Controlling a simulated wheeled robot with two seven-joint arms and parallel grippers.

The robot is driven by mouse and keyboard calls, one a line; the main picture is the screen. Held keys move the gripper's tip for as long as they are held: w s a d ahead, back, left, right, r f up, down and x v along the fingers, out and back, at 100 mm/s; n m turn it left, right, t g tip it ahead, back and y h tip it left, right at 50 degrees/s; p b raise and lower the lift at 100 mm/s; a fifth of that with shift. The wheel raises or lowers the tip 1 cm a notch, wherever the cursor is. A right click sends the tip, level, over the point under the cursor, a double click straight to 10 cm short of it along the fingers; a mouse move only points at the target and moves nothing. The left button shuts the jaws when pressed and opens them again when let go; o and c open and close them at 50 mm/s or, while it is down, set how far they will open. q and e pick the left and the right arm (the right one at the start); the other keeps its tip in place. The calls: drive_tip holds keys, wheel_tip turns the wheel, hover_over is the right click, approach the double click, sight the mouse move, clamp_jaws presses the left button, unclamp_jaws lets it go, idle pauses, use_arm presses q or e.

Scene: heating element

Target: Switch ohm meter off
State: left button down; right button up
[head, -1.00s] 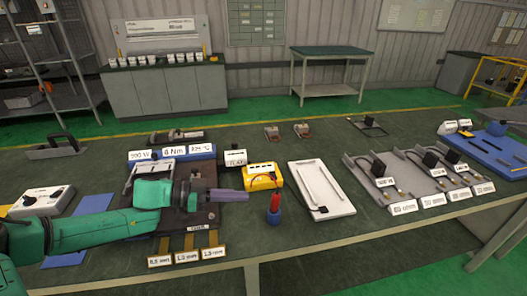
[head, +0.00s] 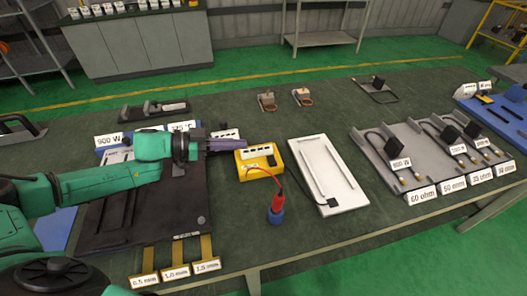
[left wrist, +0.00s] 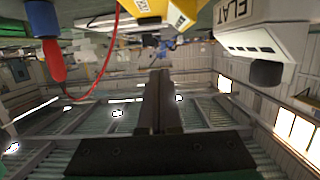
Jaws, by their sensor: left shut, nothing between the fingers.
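The ohm meter, a yellow box (head: 262,168) with a white top panel, sits on the dark green table in the middle of the head view. A red lead runs from it to a red probe (head: 277,199) in a blue holder (head: 276,216). My left gripper (head: 243,145) is shut and empty, with its tips close to the meter's far left edge. I cannot tell whether they touch. In the left wrist view, the closed fingers (left wrist: 160,95) point toward the yellow meter (left wrist: 150,8), whose edge shows at the top. The meter's switch is not clear. My right gripper is not in view.
A white box with a "FLAT" label (left wrist: 250,38) stands close to my fingers. A white tray (head: 343,195) lies right of the meter. A dark fixture plate (head: 110,228) lies under my left arm.

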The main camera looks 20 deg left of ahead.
use_arm(q)
drive_tip(key=p, duration=0.2)
hover_over(264, 161)
drive_tip(key=shift+f, duration=0.6)
wheel_tip(264, 161, down, 3)
drive_tip(key=shift+d+f, duration=0.1)
drive_tip(key=shift+f, duration=0.7)
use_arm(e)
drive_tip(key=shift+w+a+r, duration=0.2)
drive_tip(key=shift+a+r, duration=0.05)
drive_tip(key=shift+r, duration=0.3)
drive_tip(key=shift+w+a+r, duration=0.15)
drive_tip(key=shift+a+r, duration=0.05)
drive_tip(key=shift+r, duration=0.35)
